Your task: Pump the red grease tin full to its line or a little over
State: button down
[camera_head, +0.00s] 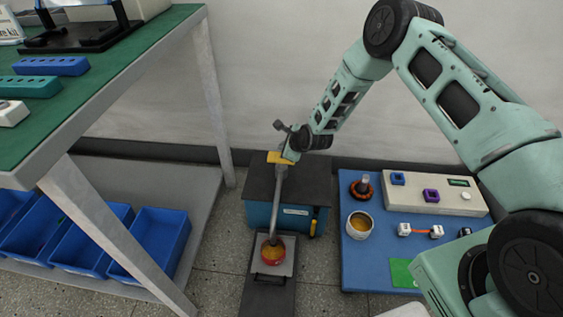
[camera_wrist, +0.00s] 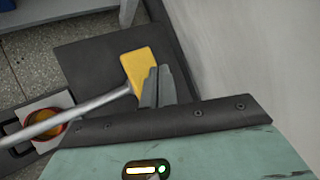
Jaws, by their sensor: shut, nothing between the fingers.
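The red grease tin (camera_head: 282,258) stands on a pale plate in front of the pump, under the lower end of a long grey pipe (camera_head: 279,200). Orange-yellow grease shows inside it; I cannot make out its line. The tin also shows at left in the wrist view (camera_wrist: 72,132), partly hidden by the pipe. The pump is a blue box (camera_head: 262,215) with a dark top and a yellow pedal-like plate (camera_head: 275,157) above it. My gripper (camera_head: 290,154) is shut and empty, right beside the yellow plate (camera_wrist: 136,66); I cannot tell whether they touch.
A blue bench (camera_head: 345,265) at right holds a pale tin of grease (camera_head: 360,226), a red ring part (camera_head: 362,188) and a beige panel (camera_head: 420,208). A green-topped table (camera_head: 110,70) stands at left, with blue bins (camera_head: 160,240) below. The wall is close behind the pump.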

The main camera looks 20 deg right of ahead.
jog(key=shift+f, duration=0.8)
dwell(1.4)
jog(key=shift+f+b, duration=0.4)
jog(key=shift+b, duration=0.1)
jog(key=shift+f+b, duration=1.05)
jog(key=shift+f, duration=0.55)
dwell(1.2)
jog(key=shift+r, duration=0.15)
jog(key=shift+r+p, duration=1.5)
jog(key=shift+r, duration=0.35)
jog(key=shift+r+p, duration=1.85)
jog(key=shift+r, duration=0.65)
